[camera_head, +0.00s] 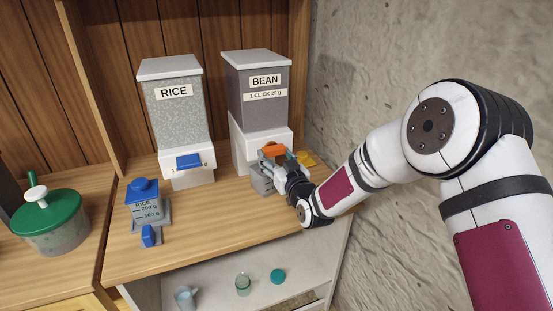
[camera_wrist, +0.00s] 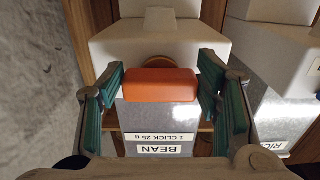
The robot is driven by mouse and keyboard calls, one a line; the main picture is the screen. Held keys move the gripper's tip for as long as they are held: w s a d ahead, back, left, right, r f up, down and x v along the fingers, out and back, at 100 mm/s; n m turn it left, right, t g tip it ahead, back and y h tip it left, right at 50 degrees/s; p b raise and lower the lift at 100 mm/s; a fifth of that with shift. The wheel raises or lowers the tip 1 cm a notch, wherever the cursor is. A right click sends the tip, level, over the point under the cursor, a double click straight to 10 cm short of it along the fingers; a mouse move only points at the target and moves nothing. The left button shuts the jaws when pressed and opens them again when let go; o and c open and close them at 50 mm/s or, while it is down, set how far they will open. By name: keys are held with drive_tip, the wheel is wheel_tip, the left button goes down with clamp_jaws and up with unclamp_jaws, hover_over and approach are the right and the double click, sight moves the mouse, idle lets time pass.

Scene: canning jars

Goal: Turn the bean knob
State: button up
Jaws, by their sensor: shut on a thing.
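The bean dispenser (camera_head: 258,100) stands at the back right of the wooden counter, with a grey hopper labelled BEAN, 1 CLICK 25 g, and a white base. Its orange bean knob (camera_head: 271,150) is on the front of the base. In the wrist view the knob (camera_wrist: 160,85) lies level across the picture between the teal finger pads. My gripper (camera_wrist: 161,76) is shut on the knob from both ends. In the head view my gripper (camera_head: 280,160) covers part of the base. A grey container (camera_head: 262,182) sits below the knob, partly hidden by my gripper.
The rice dispenser (camera_head: 176,105) with a blue knob (camera_head: 188,161) stands to the left. Yellow pieces (camera_head: 306,158) lie by the stone wall. The counter's front middle is clear.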

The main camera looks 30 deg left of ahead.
drive_tip(key=shift+f, duration=0.1)
drive_tip(key=o, duration=1.2)
drive_tip(key=shift+c, duration=0.2)
drive_tip(key=v, duration=1.2)
